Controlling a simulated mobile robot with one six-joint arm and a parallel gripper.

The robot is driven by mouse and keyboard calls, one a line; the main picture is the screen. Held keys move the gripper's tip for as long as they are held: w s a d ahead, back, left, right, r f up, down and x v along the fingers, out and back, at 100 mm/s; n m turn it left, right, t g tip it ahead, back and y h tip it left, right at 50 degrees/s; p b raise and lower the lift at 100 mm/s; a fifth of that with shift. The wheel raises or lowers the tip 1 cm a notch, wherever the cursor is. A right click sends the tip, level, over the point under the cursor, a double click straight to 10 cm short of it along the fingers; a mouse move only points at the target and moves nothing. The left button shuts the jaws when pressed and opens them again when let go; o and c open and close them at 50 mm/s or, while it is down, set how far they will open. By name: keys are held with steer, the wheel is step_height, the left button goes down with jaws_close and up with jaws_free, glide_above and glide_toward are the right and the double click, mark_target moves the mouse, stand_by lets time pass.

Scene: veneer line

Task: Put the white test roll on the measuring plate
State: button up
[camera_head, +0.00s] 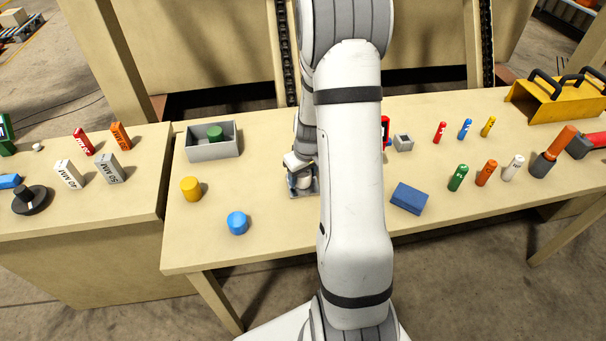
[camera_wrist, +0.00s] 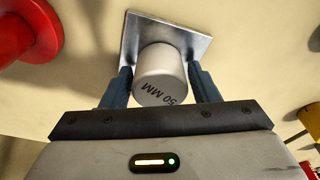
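The white roll, marked "50 MM" (camera_wrist: 160,75), stands on the square metal measuring plate (camera_wrist: 188,45) in the wrist view. My gripper (camera_wrist: 161,68) has one finger on each side of the roll, with what look like narrow gaps; contact is hard to judge. In the head view my gripper (camera_head: 302,172) is over the plate (camera_head: 303,194), left of my arm. The roll shows only partly there (camera_head: 304,182).
A grey bin (camera_head: 212,151) with a green roll stands left. A yellow roll (camera_head: 191,189) and a blue roll (camera_head: 237,223) are nearby. A blue block (camera_head: 408,198) lies right of my arm. A red round part (camera_wrist: 25,30) is left in the wrist view.

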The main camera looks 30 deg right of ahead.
mark_target(306, 176)
steer(key=shift+o, duration=1.1)
steer(key=shift+r, duration=0.15)
step_height(306, 176, up, 12)
steer(key=s+b, duration=0.1)
steer(key=s, duration=0.1)
steer(key=s+a+r, duration=0.5)
steer(key=s+a, duration=0.2)
steer(key=s, duration=0.2)
steer(key=s+a+r+m+t, duration=0.1)
steer(key=s+a+r, duration=0.5)
steer(key=s+a, duration=0.1)
steer(key=shift+s+t, duration=0.3)
steer(key=shift+s, duration=0.6)
steer(key=shift+r, duration=0.1)
